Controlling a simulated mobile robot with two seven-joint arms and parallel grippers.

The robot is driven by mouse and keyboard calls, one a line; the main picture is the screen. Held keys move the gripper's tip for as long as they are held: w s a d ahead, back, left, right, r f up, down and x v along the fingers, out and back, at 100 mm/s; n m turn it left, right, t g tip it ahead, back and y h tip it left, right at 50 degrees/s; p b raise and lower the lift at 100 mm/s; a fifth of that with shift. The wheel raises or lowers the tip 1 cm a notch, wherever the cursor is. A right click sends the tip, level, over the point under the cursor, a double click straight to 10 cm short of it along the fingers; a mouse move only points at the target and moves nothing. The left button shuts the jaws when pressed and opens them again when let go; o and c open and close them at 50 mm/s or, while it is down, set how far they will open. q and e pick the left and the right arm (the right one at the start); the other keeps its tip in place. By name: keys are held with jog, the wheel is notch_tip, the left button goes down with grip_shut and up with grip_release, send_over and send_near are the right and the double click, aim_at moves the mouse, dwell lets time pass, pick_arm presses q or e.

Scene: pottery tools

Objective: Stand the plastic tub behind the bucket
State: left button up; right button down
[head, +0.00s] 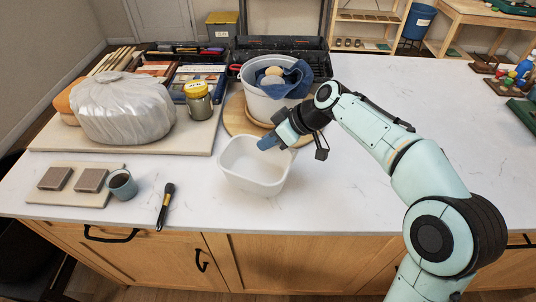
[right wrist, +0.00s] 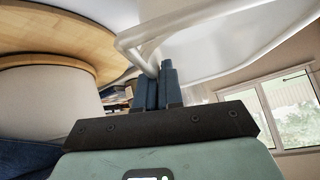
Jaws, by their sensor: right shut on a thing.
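The plastic tub (head: 252,181) is a white, open, empty square-rimmed tub near the front middle of the counter. It looks about upright; I cannot tell whether its base touches the counter. My right gripper (head: 268,142) is shut on the tub's rim at its far right side. In the right wrist view the fingers (right wrist: 157,88) pinch the white rim (right wrist: 140,38). The bucket (head: 262,103) is white and stands on a round wooden board behind the tub, holding a blue cloth and a tan round thing. The bucket also shows in the right wrist view (right wrist: 45,100). My left gripper is not in view.
A plastic-wrapped lump (head: 125,108) and a yellow-lidded jar (head: 198,100) stand left of the bucket on a pale board. Black crates (head: 265,43) stand behind the bucket. The counter right of the bucket is clear.

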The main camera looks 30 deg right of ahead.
aim_at(268, 152)
jog(key=shift+f+b, duration=0.35)
jog(key=shift+f, duration=1.85)
jog(key=shift+f, duration=0.1)
jog(key=c, duration=1.3)
grip_release()
jog(key=v, duration=1.2)
jog(key=shift+p, duration=0.3)
